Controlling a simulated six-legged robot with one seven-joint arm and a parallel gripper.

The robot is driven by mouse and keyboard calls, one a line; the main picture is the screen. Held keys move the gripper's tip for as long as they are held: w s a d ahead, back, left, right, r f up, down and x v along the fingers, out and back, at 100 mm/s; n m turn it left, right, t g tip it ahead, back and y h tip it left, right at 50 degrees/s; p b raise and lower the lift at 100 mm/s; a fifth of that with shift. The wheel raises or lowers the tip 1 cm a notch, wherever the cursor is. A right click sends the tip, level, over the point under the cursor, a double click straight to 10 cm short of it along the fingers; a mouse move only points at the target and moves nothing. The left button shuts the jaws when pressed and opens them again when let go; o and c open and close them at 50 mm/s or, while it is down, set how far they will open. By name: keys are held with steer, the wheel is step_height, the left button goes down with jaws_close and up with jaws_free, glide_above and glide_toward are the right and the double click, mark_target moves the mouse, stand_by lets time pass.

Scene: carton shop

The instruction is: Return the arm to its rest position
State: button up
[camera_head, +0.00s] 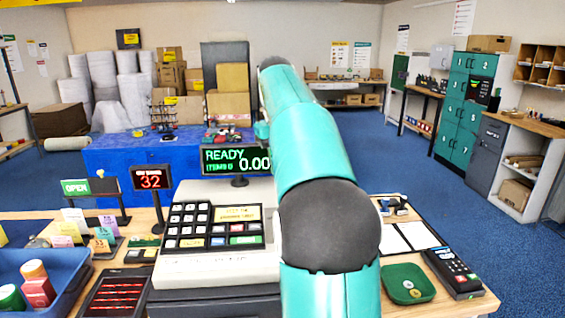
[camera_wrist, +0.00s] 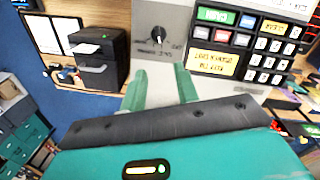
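My teal arm with dark joints (camera_head: 330,220) rises from the bottom of the head view and reaches up and away over the counter, right of the cash register (camera_head: 215,265). My gripper is hidden behind the arm in the head view. In the wrist view my gripper (camera_wrist: 161,72) shows two green fingers standing apart with nothing between them. Beyond the fingers is the grey register front with a round key switch (camera_wrist: 158,34). The register's keypad (camera_wrist: 240,40) is right of the fingers. I cannot tell how far the fingertips are from the register.
A READY display (camera_head: 236,160) and red number sign (camera_head: 152,180) stand by the register. A blue bin (camera_head: 75,262) holds bottles at left. A green dish (camera_head: 408,284) and card terminal (camera_head: 453,272) are at right. Blue floor (camera_head: 440,200) lies open beyond the counter.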

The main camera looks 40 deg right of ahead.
stand_by(0.5)
steer(key=s+a+f+n+t, duration=0.1)
steer(key=s+a+f+t, duration=0.15)
steer(key=a, duration=0.65)
steer(key=s+a+f+n+t, duration=0.1)
steer(key=s+a, duration=0.3)
steer(key=a, duration=0.6)
steer(key=s+a+f+n+t, duration=0.1)
steer(key=s+a+f+t, duration=0.1)
steer(key=s+a+f, duration=0.9)
steer(key=shift+s+a+f+y, duration=0.2)
steer(key=shift+s+f+y, duration=0.2)
steer(key=shift+s+f, duration=0.25)
